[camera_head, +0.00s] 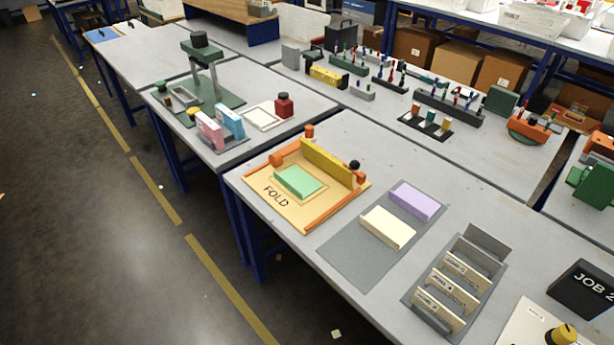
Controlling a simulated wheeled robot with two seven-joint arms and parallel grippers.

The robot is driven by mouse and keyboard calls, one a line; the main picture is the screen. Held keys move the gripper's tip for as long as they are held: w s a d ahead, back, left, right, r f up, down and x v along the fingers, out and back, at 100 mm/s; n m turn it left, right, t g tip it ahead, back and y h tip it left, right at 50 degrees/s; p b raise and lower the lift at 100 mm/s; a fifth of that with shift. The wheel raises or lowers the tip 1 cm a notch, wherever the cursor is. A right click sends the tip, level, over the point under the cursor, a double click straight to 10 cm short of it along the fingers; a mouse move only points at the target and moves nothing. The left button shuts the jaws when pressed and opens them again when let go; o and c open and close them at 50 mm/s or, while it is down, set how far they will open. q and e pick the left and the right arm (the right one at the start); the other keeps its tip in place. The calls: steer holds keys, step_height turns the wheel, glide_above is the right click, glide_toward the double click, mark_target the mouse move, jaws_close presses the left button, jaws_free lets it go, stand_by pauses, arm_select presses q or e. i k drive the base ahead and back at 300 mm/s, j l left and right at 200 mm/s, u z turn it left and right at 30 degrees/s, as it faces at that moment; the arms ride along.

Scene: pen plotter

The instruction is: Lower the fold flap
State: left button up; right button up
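The fold flap (327,161) is a yellow panel standing raised along the back edge of the tan fold board (259,197), which is marked FOLD. Orange rails run along the board's sides. A green block (299,181) lies inside the outlined rectangle on the board, in front of the flap. A small black knob (354,165) shows at the flap's right end, and an orange post (309,130) stands behind its left end. Neither of my grippers is in view.
Right of the board, a cream block (388,227) and a lilac block (413,201) lie on a grey mat (356,259). A slotted rack (447,291) stands nearer the front right. A green press (205,75) and other items fill the tables behind.

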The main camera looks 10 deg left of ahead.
mark_target(329, 164)
steer(key=i+j+u, duration=0.1)
steer(key=j, duration=0.25)
steer(key=j+u, duration=0.1)
steer(key=j, duration=0.25)
steer(key=i+j+u, duration=0.1)
steer(key=j, duration=0.25)
steer(key=i+j+u, duration=0.1)
steer(key=i+j, duration=0.1)
steer(key=j, duration=0.1)
